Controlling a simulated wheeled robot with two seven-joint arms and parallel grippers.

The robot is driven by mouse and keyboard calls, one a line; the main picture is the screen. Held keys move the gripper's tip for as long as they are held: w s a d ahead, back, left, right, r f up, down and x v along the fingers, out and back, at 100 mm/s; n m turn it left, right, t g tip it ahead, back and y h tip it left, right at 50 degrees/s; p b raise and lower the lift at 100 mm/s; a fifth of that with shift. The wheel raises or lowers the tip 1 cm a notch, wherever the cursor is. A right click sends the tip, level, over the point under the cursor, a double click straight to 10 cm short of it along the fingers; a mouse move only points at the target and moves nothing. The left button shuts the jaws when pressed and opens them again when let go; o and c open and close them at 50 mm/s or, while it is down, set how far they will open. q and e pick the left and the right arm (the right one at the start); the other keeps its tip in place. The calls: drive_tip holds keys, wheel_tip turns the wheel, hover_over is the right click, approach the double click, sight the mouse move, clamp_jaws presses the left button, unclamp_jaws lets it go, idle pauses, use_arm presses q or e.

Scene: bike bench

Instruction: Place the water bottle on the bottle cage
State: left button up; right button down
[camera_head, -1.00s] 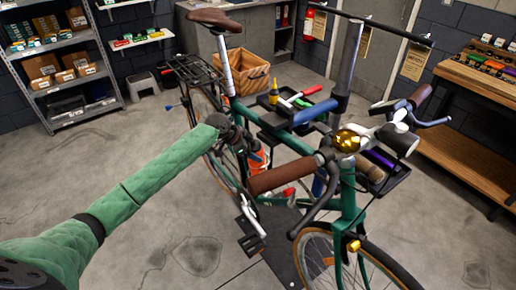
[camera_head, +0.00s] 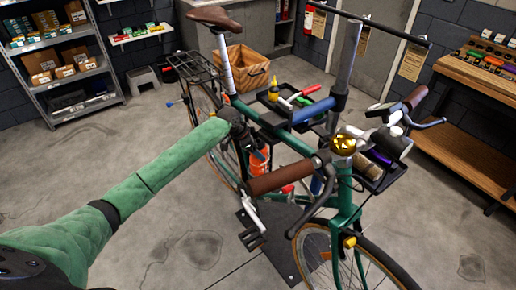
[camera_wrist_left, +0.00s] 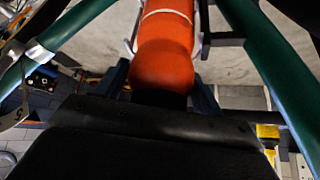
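The orange water bottle (camera_head: 258,162) is at the green bike frame, below the top tube, partly hidden by my gripper and the frame. It fills the upper middle of the left wrist view (camera_wrist_left: 165,55). Its dark end lies between the fingers of my left gripper (camera_head: 250,143), which look shut on it. In the wrist view a pale wire of the bottle cage (camera_wrist_left: 166,13) crosses the bottle, with pale wire ends at both sides. The bottle appears inside the cage; how deep I cannot tell. My right gripper is not in view.
Green frame tubes (camera_wrist_left: 275,65) flank the bottle closely. A tool tray (camera_head: 290,105) is clamped above the bike, and the handlebar (camera_head: 400,130) is at right. A shelf rack (camera_head: 60,65), wicker crate (camera_head: 245,68) and wooden bench (camera_head: 470,140) stand around. Floor at left is free.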

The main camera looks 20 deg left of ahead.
use_arm(q)
drive_tip(key=shift+o, duration=1.4)
drive_tip(key=shift+r, duration=0.1)
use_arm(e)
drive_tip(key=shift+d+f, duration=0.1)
use_arm(q)
drive_tip(key=shift+s+a+r, duration=0.1)
drive_tip(key=shift+a+r, duration=0.15)
drive_tip(key=b+v, duration=0.3)
drive_tip(key=v, duration=0.8)
drive_tip(key=shift+r+b, duration=0.2)
drive_tip(key=shift+b, duration=0.15)
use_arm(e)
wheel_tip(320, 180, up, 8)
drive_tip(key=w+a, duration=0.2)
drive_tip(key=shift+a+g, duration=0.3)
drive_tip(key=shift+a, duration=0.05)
use_arm(q)
drive_tip(key=shift+d, duration=0.1)
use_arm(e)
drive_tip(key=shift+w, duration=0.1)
